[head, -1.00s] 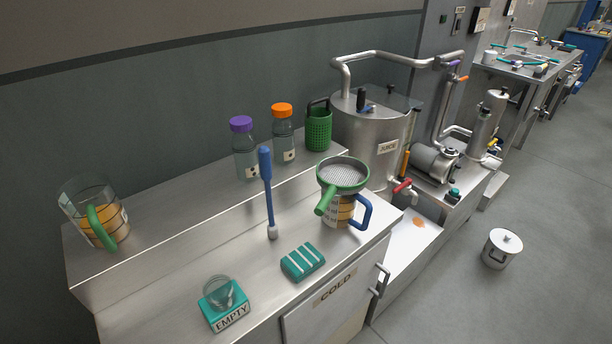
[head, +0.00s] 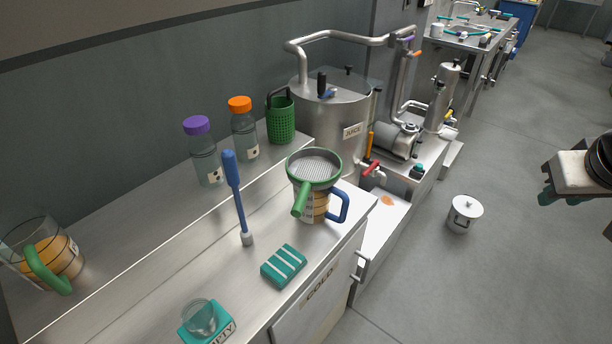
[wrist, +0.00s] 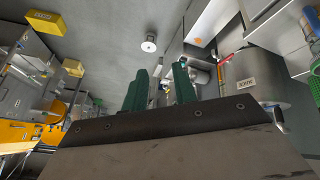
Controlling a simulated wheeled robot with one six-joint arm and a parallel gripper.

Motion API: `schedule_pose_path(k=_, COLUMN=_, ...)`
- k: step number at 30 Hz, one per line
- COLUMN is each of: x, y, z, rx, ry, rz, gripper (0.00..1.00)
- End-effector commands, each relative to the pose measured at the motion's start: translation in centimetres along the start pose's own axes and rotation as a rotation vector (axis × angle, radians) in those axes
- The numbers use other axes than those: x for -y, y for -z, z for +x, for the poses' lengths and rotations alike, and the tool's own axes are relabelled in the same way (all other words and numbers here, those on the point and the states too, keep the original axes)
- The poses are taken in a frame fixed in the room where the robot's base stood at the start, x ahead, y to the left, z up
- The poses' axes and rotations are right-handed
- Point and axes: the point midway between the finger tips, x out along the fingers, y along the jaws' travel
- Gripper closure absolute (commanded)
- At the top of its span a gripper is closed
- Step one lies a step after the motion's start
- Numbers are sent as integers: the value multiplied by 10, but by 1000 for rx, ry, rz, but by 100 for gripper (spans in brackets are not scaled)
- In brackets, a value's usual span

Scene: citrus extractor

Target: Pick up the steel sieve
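The steel sieve (head: 316,163) has a pale metal mesh, a green rim and a green handle pointing toward the front. It rests on top of a jug (head: 314,205) with a blue handle and orange contents, near the front corner of the steel counter (head: 190,262). My gripper (head: 575,198) is at the right edge of the head view, over the floor and well apart from the sieve. In the wrist view my gripper (wrist: 160,90) shows two green fingers with an empty gap between them.
A blue-handled brush (head: 236,200), a teal sponge (head: 284,265) and a glass (head: 200,318) on a teal block are on the counter. Bottles (head: 206,155) and a green basket (head: 281,118) stand behind. The juice tank (head: 335,115) is close to the right. Open floor lies further right.

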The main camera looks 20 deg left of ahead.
Motion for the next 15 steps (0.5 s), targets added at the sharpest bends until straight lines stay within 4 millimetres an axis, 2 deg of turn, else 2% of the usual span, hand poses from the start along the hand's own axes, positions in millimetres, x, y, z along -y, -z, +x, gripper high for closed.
schedule_pose_path(k=1, x=14, y=29, z=20, rx=-76, ry=9, rz=-61, gripper=72)
schedule_pose_path(k=3, x=38, y=67, z=42, rx=-201, ry=43, rz=-138, gripper=72)
schedule_pose_path(k=5, x=66, y=96, z=58, rx=-304, ry=95, rz=-207, gripper=72)
schedule_pose_path(k=7, x=106, y=121, z=74, rx=-412, ry=188, rz=-285, gripper=72)
schedule_pose_path(k=9, x=148, y=138, z=87, rx=-514, ry=291, rz=-356, gripper=72)
schedule_pose_path(k=11, x=186, y=145, z=94, rx=-581, ry=400, rz=-409, gripper=72)
schedule_pose_path(k=12, x=210, y=145, z=97, rx=-617, ry=472, rz=-439, gripper=72)
schedule_pose_path(k=15, x=258, y=139, z=101, rx=-677, ry=641, rz=-494, gripper=72)
